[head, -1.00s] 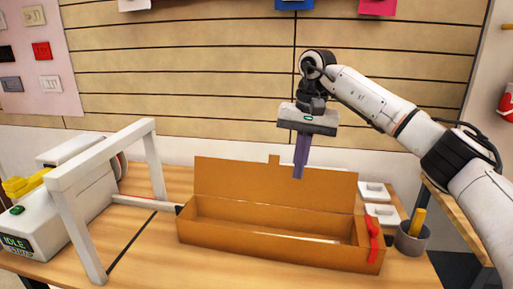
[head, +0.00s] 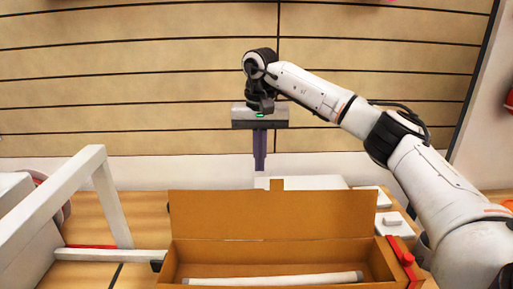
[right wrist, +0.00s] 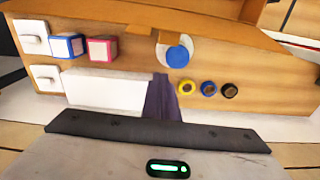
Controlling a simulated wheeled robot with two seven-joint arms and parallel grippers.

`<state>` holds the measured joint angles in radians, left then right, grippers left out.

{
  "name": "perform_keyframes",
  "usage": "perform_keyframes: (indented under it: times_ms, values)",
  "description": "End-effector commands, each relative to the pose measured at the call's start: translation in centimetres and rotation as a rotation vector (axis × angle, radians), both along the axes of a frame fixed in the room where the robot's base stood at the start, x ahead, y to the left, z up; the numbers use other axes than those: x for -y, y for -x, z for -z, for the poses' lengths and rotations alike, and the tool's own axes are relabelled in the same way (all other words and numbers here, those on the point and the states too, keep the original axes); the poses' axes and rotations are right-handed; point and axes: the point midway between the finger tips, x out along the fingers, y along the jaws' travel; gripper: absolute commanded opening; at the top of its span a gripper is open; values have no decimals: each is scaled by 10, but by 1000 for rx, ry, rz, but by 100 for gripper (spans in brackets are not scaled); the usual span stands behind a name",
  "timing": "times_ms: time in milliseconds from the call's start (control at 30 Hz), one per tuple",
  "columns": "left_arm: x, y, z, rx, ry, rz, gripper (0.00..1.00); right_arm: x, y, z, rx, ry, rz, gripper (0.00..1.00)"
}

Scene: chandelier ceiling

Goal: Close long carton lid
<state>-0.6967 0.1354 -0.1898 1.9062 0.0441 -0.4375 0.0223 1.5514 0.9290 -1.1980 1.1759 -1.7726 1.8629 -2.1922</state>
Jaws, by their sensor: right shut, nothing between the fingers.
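The long brown carton (head: 175,272) stands on the table with its lid (head: 270,213) open and standing up along the back edge. A small tab (head: 277,184) sticks up from the middle of the lid's top edge. A pale tube (head: 275,279) lies inside the carton. My right gripper (head: 260,166) is shut and empty, pointing down, just above and left of the tab in the head view. In the right wrist view its purple fingers (right wrist: 162,90) reach toward the table behind the lid, whose brown edge shows at the top (right wrist: 110,14). My left gripper is not in view.
A white frame (head: 112,200) stands left of the carton. Behind the lid are white boxes (right wrist: 110,90), a blue cube (right wrist: 66,46), a pink cube (right wrist: 102,48), a blue-and-white disc (right wrist: 177,55) and several small rings (right wrist: 208,88). A red strip (head: 402,262) is at the carton's right end.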

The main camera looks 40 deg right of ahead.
Motion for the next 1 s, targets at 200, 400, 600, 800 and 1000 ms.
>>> perform_keyframes:
  times_ms: [200,400,600,800,1000]
  values:
    - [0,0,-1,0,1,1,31,1,0,46,-3,0,-1,0]
    - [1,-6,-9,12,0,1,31,-16,18,34,2,1,-3,0]
    - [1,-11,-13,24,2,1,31,-24,26,32,1,1,-2,0]
    - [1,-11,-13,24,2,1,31,-25,27,32,0,0,0,0]
    - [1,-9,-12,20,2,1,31,-25,26,32,3,3,-2,0]
